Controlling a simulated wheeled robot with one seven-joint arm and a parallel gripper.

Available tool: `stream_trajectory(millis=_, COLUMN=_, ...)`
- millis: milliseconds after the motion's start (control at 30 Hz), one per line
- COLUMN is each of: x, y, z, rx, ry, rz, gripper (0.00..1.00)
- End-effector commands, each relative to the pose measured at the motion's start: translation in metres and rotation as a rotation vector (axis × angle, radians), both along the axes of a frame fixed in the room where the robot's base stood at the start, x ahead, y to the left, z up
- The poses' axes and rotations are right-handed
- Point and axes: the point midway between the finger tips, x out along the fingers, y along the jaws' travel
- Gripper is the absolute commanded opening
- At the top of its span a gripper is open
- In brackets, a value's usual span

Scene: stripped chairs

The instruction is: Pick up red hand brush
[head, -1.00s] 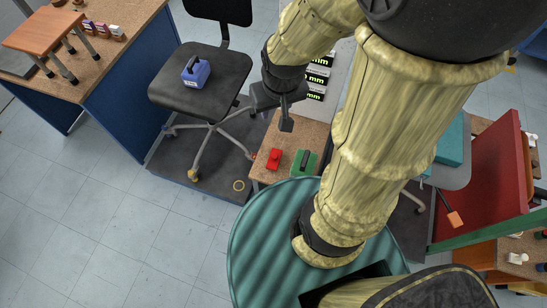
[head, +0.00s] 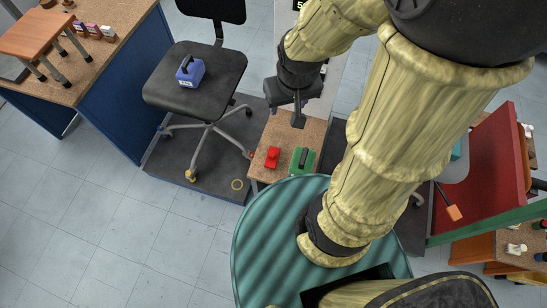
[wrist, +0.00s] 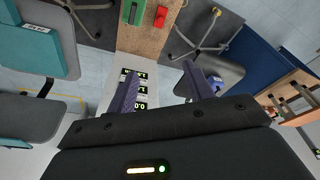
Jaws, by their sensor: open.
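The red hand brush (head: 271,157) appears as a small red object lying on a cork-coloured tabletop (head: 262,177), left of a green object with a dark handle (head: 302,160). In the wrist view the red brush (wrist: 160,16) is at the top edge, right of the green object (wrist: 133,12). My gripper (head: 298,118) is above the far part of the tabletop, apart from the brush. In the wrist view my gripper (wrist: 160,72) has its two fingers spread with nothing between them.
A black swivel chair (head: 200,95) holding a blue box (head: 190,70) stands left of the tabletop. A round ribbed teal surface (head: 265,225) is just in front. A red panel (head: 490,170) stands at right. The tiled floor at front left is clear.

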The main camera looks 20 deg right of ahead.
Motion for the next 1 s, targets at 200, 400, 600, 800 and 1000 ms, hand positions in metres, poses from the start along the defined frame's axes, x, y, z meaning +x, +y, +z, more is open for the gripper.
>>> stream_trajectory(millis=200, x=0.01, y=0.0, z=-0.034, rx=0.011, ry=0.02, rz=-0.037, gripper=0.71)
stream_trajectory(millis=400, x=0.034, y=-0.001, z=-0.097, rx=0.031, ry=0.059, rz=-0.126, gripper=0.71)
stream_trajectory(millis=600, x=0.058, y=-0.001, z=-0.162, rx=0.047, ry=0.103, rz=-0.223, gripper=0.71)
stream_trajectory(millis=800, x=0.081, y=-0.002, z=-0.23, rx=0.057, ry=0.144, rz=-0.32, gripper=0.71)
stream_trajectory(millis=1000, x=0.102, y=-0.003, z=-0.301, rx=0.062, ry=0.185, rz=-0.417, gripper=0.71)
